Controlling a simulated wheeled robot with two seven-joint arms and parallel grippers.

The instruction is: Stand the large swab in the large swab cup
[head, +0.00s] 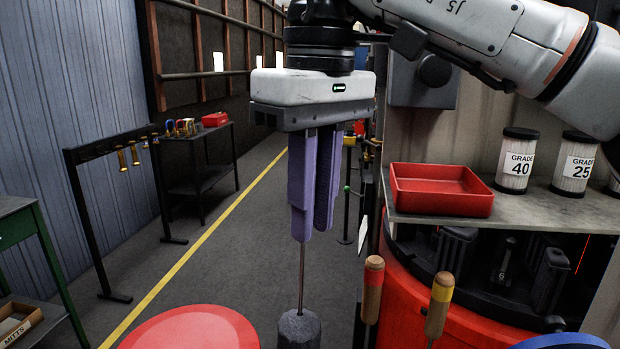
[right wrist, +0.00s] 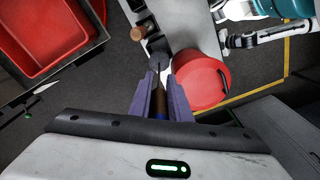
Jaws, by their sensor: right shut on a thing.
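My right gripper (head: 314,232) hangs in the middle of the head view, its purple fingers shut on the large swab. The swab's thin metal shaft (head: 301,275) points straight down to a dark grey cylindrical head (head: 299,328) at the bottom edge. In the right wrist view the swab's handle (right wrist: 160,103) lies between the fingers, and the grey head (right wrist: 157,61) is beyond them. I cannot pick out the large swab cup, or tell whether the head is inside or above anything. My left gripper does not show.
A red round lid (head: 195,331) is left of the swab head. A red tray (head: 440,190) and labelled jars (head: 517,161) are on the right shelf.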

